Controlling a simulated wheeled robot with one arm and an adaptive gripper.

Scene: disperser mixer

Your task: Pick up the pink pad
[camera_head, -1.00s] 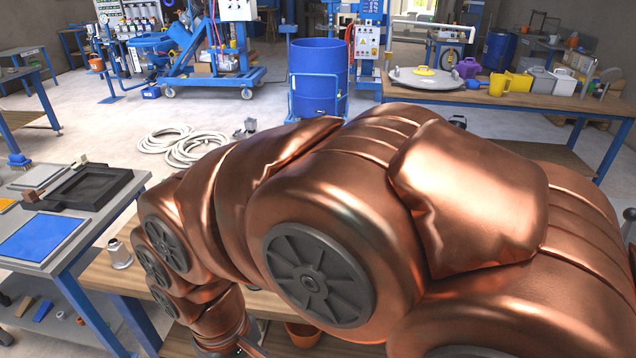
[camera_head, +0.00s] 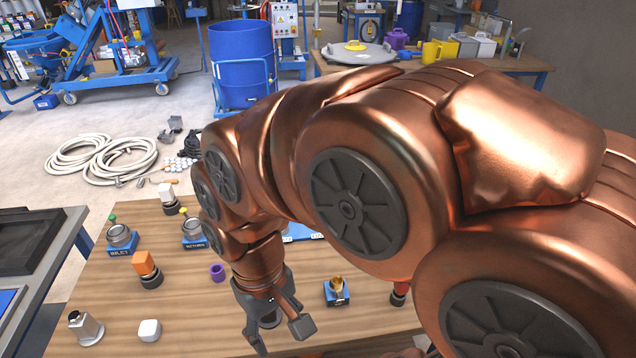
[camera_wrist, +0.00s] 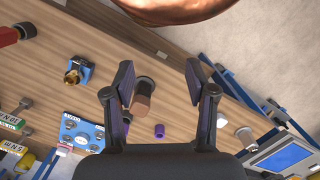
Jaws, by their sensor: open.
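In the wrist view, a pinkish-brown block (camera_wrist: 142,97), which appears to be the pink pad, stands on a dark round base (camera_wrist: 146,84). It lies between the fingers of my gripper (camera_wrist: 160,88) in that picture, close to the left finger and apparently below it. My gripper is open and empty. In the head view, my gripper (camera_head: 277,333) points down over the wooden table, and the block is not clearly visible there, likely hidden by the gripper.
A blue holder with a brass part (camera_head: 337,292) and a red-topped piece (camera_head: 398,293) stand right. Bare wood separates them.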

